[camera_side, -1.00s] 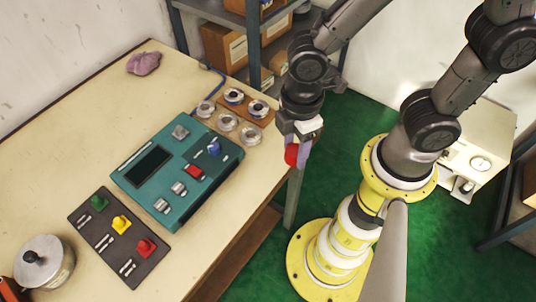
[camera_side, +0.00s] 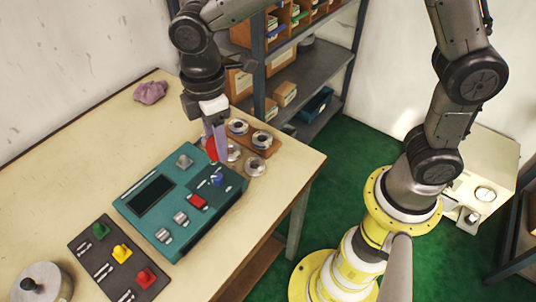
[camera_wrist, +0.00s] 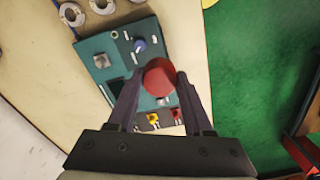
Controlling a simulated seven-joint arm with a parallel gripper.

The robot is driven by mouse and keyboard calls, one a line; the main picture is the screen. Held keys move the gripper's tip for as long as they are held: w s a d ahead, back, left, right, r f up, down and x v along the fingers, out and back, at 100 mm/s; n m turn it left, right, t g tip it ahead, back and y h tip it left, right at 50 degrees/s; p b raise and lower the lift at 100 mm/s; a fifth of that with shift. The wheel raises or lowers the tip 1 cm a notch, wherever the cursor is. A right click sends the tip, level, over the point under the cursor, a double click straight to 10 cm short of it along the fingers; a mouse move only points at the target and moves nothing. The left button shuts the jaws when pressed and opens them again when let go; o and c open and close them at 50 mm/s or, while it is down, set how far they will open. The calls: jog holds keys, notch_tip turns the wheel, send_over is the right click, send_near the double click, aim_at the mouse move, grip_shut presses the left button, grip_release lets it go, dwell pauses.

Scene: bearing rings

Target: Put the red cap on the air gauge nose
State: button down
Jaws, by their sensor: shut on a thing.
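My gripper (camera_side: 215,148) is shut on the red cap (camera_side: 211,150). It holds the cap over the table, by the far right end of the teal gauge box. In the wrist view the round red cap (camera_wrist: 159,76) sits between the two dark fingers of my gripper (camera_wrist: 157,88). The teal box (camera_side: 150,226) has a dark display, a red button and an upright blue part (camera_side: 217,180); the blue part also shows in the wrist view (camera_wrist: 140,45). I cannot tell for sure whether this blue part is the air gauge nose.
Metal rings (camera_side: 255,168) stand just right of my gripper, some on a brown board (camera_side: 264,150). A dark plate (camera_side: 85,258) with green, yellow and red pieces lies at front left. A purple cloth (camera_side: 150,92) lies at the back. Shelves (camera_side: 312,75) stand behind the table.

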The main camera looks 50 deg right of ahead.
jog(key=w+a+f, duration=0.2)
jog(key=w, duration=1)
jog(key=m, duration=0.1)
send_over(183, 157)
notch_tip(183, 157, down, 5)
jog(key=shift+w+a+f, duration=0.1)
jog(key=shift+a, duration=0.05)
jog(key=shift+f, duration=2.15)
jog(key=shift+f, duration=0.4)
jog(key=shift+f, duration=0.6)
jog(key=shift+f, duration=0.75)
